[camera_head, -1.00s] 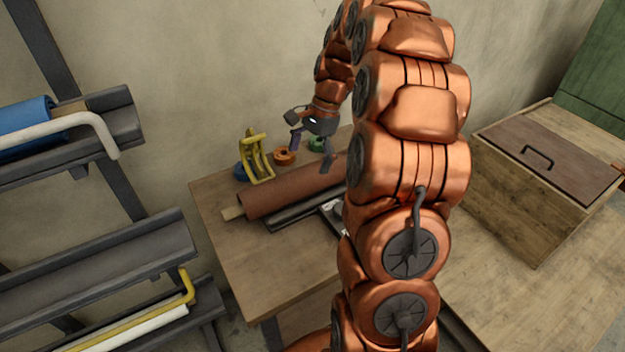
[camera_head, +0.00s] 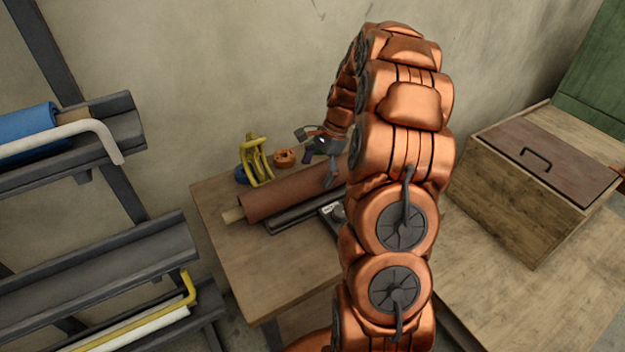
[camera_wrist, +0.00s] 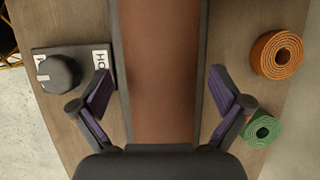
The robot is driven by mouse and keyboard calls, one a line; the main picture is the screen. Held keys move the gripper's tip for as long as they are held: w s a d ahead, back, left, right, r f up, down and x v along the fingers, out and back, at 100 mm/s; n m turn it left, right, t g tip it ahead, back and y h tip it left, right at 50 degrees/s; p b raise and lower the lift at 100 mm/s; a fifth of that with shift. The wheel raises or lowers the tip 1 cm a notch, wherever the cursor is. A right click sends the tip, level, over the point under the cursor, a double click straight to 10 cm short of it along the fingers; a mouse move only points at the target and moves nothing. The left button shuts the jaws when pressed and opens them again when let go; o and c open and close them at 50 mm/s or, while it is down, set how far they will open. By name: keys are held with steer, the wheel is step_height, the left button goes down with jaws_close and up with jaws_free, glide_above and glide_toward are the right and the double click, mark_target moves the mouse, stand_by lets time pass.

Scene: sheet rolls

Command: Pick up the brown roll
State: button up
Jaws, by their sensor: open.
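The brown roll (camera_head: 285,193) lies in a dark cradle (camera_head: 292,217) on the wooden table in the head view, with a pale core end sticking out at its left. In the wrist view the brown roll (camera_wrist: 158,75) runs through the middle of the picture, from the top edge down to my gripper's body. My gripper (camera_head: 320,170) is above the roll's right part in the head view. In the wrist view my gripper (camera_wrist: 160,95) is open, with one finger on each side of the roll. Nothing is held. My arm hides the roll's right end in the head view.
An orange tape coil (camera_wrist: 277,55) and a green coil (camera_wrist: 262,130) lie right of the roll in the wrist view. A dark knob-topped device (camera_wrist: 60,72) sits at left. A yellow dispenser (camera_head: 257,160) stands behind the roll. A rack (camera_head: 95,262) is left, a wooden box (camera_head: 530,205) right.

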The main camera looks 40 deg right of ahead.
steer(key=shift+x, duration=1.45)
steer(key=c, duration=1.5)
